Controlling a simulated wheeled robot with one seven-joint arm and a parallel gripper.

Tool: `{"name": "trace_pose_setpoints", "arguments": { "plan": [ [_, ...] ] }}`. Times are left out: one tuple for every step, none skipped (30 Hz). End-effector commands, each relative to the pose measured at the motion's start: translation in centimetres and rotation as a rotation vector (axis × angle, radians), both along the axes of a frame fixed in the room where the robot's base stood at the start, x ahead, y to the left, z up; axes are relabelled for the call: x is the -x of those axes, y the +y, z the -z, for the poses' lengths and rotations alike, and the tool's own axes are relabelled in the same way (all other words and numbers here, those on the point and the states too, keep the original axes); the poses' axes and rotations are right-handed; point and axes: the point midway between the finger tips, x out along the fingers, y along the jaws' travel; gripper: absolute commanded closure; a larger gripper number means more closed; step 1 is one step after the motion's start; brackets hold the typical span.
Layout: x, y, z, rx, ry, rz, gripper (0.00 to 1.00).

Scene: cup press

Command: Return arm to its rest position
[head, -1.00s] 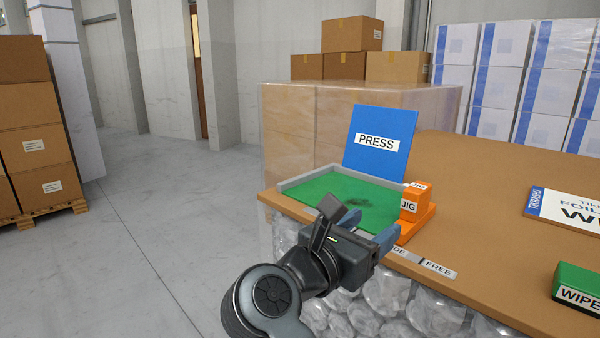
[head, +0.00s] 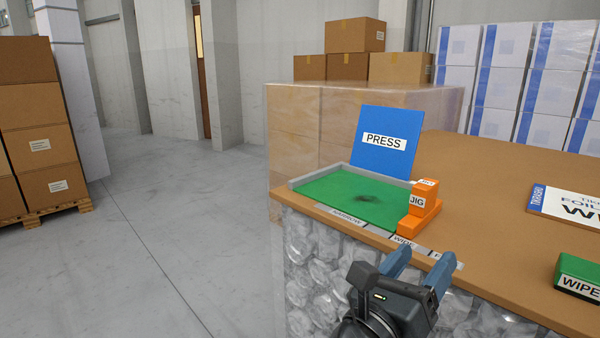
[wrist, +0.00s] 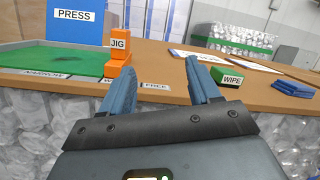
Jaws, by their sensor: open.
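My gripper (head: 420,266) is open, with its two blue fingers apart and nothing between them. In the head view it is low, at the front edge of the brown table (head: 490,240), just right of and nearer than the orange jig (head: 418,209). The wrist view shows the open fingers (wrist: 158,82) pointing toward the table, with the jig (wrist: 119,58) to the left of them. The green press bed (head: 335,197) with its grey rim and upright blue PRESS panel (head: 385,143) stands behind and left, with a dark smudge on the green.
A green WIPE block (head: 577,275) and a white sign board (head: 570,207) lie on the table to the right. A blue folded item (wrist: 292,89) lies at the right in the wrist view. Stacked cartons (head: 35,130) stand at far left. The floor (head: 180,215) left of the table is clear.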

Motion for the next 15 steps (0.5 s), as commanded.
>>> {"name": "trace_pose_setpoints", "arguments": {
  "plan": [
    [1.0,-0.9,0.5,0.059,0.018,0.011,0.38],
    [1.6,-1.4,0.7,0.101,0.03,0.018,0.38],
    [2.5,-2.1,1.0,0.162,0.048,0.027,0.38],
    [3.2,-2.6,1.2,0.213,0.063,0.034,0.38],
    [4.1,-3.2,1.4,0.268,0.082,0.043,0.38],
    [5.2,-3.8,1.7,0.345,0.107,0.053,0.38],
    [6.1,-4.2,1.9,0.403,0.128,0.061,0.38],
    [7.0,-4.6,2.1,0.461,0.148,0.067,0.38],
    [8.1,-5.0,2.3,0.539,0.178,0.076,0.38],
    [9.0,-5.3,2.5,0.595,0.2,0.082,0.38],
    [9.8,-5.6,2.7,0.653,0.223,0.089,0.38],
    [11.0,-5.9,2.9,0.728,0.257,0.095,0.38],
    [11.8,-6.0,3.1,0.786,0.281,0.1,0.38],
    [12.7,-6.2,3.3,0.843,0.307,0.103,0.38],
    [13.8,-6.3,3.6,0.918,0.342,0.109,0.38]
  ]
}}
